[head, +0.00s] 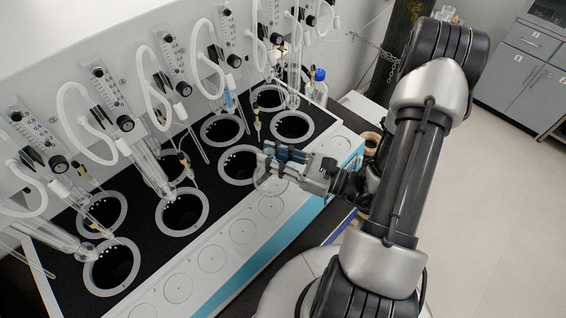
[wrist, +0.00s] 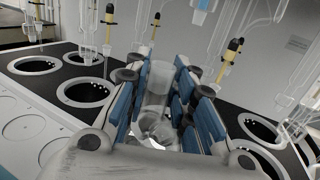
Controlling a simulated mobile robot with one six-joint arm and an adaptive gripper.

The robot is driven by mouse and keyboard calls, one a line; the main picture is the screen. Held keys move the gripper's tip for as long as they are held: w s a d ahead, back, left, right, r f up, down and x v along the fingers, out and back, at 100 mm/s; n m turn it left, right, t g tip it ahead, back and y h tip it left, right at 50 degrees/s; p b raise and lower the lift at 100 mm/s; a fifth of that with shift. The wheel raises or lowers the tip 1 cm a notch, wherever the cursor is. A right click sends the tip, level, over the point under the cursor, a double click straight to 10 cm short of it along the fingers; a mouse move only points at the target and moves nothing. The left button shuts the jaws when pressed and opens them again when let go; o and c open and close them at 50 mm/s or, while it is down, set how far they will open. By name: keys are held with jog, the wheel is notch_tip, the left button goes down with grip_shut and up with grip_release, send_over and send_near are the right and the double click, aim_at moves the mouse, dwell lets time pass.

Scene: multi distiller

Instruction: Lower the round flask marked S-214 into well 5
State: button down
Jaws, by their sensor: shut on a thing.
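My gripper (head: 276,153) is shut on a clear glass flask. The flask's faint round body (head: 270,182) hangs below the fingers in the head view. In the wrist view its clear neck (wrist: 157,84) stands between the blue-padded fingers (wrist: 160,100). I cannot read any S-214 mark on it. In the head view the flask overlaps the right rim of a grey-ringed well (head: 229,179) and the white front panel. It appears outside that well's dark opening; its height is unclear. I cannot read the well numbers, so I cannot tell which one is well 5.
Several more ringed wells lie in the black deck, including one at front left (head: 182,211) and one at back right (head: 293,127). Glass tubes, white hoses (head: 72,125) and flow meters crowd behind them. A blue-capped bottle (head: 319,88) stands at the deck's far end.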

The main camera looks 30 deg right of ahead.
jog(key=w+a, duration=0.4)
jog(key=w, duration=0.9)
notch_tip(320, 180, down, 8)
jog(key=b, duration=0.5)
jog(key=shift+s, duration=0.2)
jog(key=shift+b, duration=0.35)
jog(key=shift+f, duration=0.3)
jog(key=shift+f+b, duration=0.15)
jog(key=shift+b, duration=0.25)
jog(key=c, duration=1.3)
grip_release()
